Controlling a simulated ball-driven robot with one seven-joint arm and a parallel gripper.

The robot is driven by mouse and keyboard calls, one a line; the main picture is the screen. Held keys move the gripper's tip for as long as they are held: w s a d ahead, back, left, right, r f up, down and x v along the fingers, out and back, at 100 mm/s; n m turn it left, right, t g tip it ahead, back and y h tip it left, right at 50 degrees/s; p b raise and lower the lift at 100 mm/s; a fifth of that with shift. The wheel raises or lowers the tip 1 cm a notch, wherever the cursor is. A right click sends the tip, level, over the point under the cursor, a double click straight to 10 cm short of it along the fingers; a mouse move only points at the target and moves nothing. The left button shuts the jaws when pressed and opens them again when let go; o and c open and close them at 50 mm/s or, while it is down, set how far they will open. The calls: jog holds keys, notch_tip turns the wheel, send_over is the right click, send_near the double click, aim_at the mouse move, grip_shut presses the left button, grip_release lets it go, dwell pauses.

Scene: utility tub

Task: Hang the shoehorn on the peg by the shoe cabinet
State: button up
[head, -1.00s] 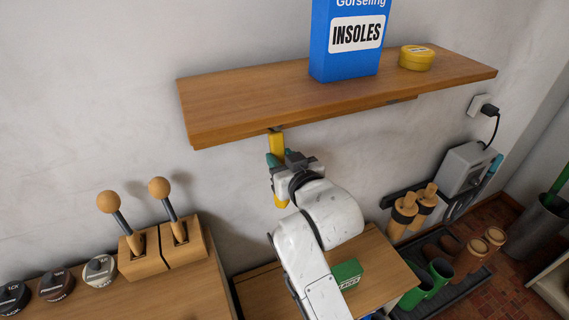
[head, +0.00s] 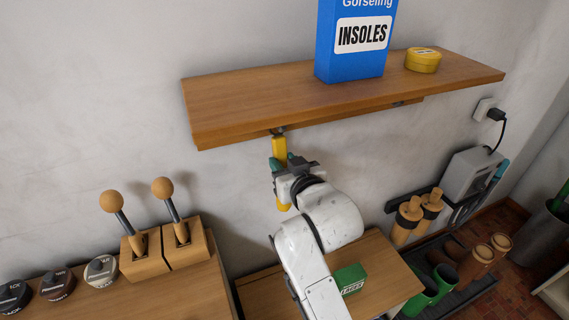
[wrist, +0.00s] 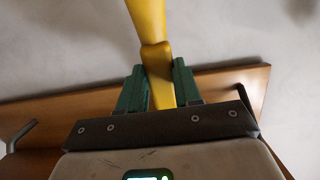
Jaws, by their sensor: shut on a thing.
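The yellow shoehorn (head: 280,149) is upright in my gripper (head: 281,162), against the pale wall below the wooden shelf. My gripper's green fingers are shut on it. Its upper end is just under the shelf's front edge, beside a small dark metal piece (head: 278,130). I cannot tell whether that piece is the peg, or whether the shoehorn touches it. In the wrist view the shoehorn (wrist: 158,72) runs up from between the fingers. The lower part of the shoehorn is partly hidden by my gripper in the head view.
The shelf (head: 230,105) overhangs my gripper and bears a blue insoles box (head: 350,55) and a yellow tin (head: 423,61). A wooden cabinet top with a green box (head: 350,279) lies below. Wooden-knobbed stands (head: 165,248) and polish tins are at left, boots (head: 445,277) at right.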

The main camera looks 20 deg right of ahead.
jog(key=o, duration=1.2)
jog(key=shift+c, duration=0.2)
jog(key=shift+s, duration=0.15)
jog(key=v, duration=1.1)
jog(key=s+d+f+g+h, duration=0.1)
jog(key=s+d+f+g, duration=0.3)
jog(key=f, duration=0.5)
jog(key=s+d+f+g, duration=0.2)
jog(key=s+f+g, duration=0.1)
jog(key=s+f, duration=0.4)
jog(key=s+d+f+g, duration=0.1)
jog(key=s+f+g, duration=0.2)
jog(key=s+f, duration=0.3)
jog(key=s+f+g, duration=0.4)
jog(key=s+f, duration=0.2)
jog(key=s, duration=0.5)
jog(key=shift+d+f+g+y+b, duration=0.2)
jog(key=shift+d+g+y+b, duration=0.1)
jog(key=shift+d+y+b, duration=0.1)
